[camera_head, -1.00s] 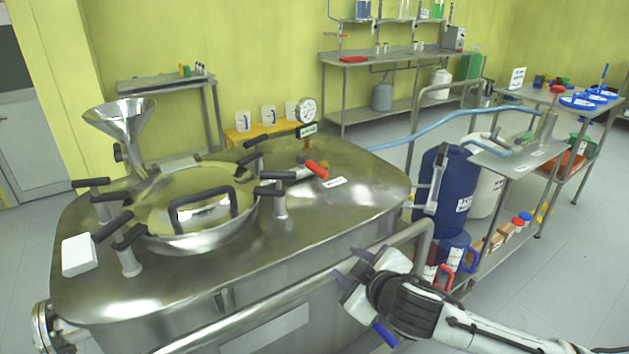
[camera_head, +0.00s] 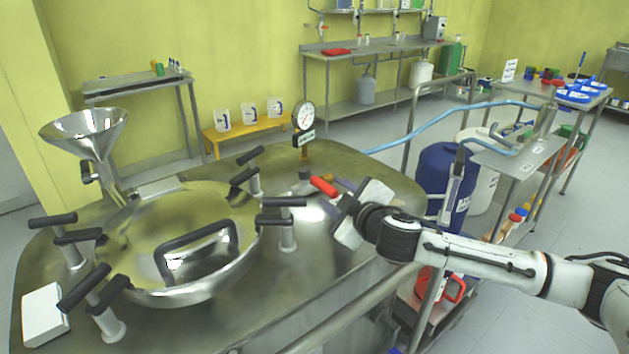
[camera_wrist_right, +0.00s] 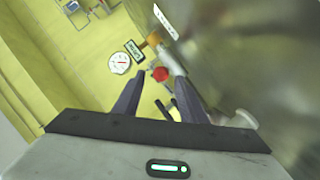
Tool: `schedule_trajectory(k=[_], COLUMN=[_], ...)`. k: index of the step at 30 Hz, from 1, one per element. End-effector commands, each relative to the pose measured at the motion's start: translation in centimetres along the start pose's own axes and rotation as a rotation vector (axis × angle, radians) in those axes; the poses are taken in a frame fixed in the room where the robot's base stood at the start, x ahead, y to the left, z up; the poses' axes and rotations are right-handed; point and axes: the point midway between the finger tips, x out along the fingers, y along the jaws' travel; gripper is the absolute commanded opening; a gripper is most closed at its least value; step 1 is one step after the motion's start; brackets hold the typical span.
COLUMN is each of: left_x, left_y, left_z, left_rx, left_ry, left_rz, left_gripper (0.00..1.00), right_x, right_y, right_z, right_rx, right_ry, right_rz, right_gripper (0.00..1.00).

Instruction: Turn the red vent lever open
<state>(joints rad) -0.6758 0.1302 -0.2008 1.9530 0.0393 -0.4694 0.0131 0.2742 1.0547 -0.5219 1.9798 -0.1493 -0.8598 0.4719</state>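The red vent lever (camera_head: 323,186) sticks up at an angle on the steel reactor lid (camera_head: 345,165), just below the pressure gauge (camera_head: 304,117). My right gripper (camera_head: 338,195) is right beside the lever's near end in the head view, reaching in from the right. In the right wrist view the two dark fingers (camera_wrist_right: 158,82) are spread apart. The red lever end (camera_wrist_right: 160,74) shows between their tips, with no visible contact. The lever's base is partly hidden by the gripper in the head view. My left gripper is in neither view.
A round hatch with a black handle (camera_head: 195,250) and several black-gripped clamps takes up the lid's left part. A steel funnel (camera_head: 85,130) stands at the far left. A steel rail (camera_head: 350,320) runs along the front. A blue drum (camera_head: 445,185) stands right.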

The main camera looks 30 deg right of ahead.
Motion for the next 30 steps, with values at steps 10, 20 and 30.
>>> schedule_trajectory(k=[10, 20, 30], left_x=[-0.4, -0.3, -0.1], left_y=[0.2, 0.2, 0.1], left_z=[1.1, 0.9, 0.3], left_rx=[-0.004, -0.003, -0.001], left_ry=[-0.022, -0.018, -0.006], left_rz=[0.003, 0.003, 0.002], left_gripper=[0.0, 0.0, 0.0], right_x=[6.2, 8.8, 8.9], right_y=[0.1, -0.1, -0.1], right_z=[-0.1, -0.1, 0.0], right_rx=[0.002, 0.0, -0.001], right_ry=[-0.001, 0.0, 0.0], right_rz=[0.001, -0.001, -0.001], right_gripper=[0.38, 0.38, 0.26])
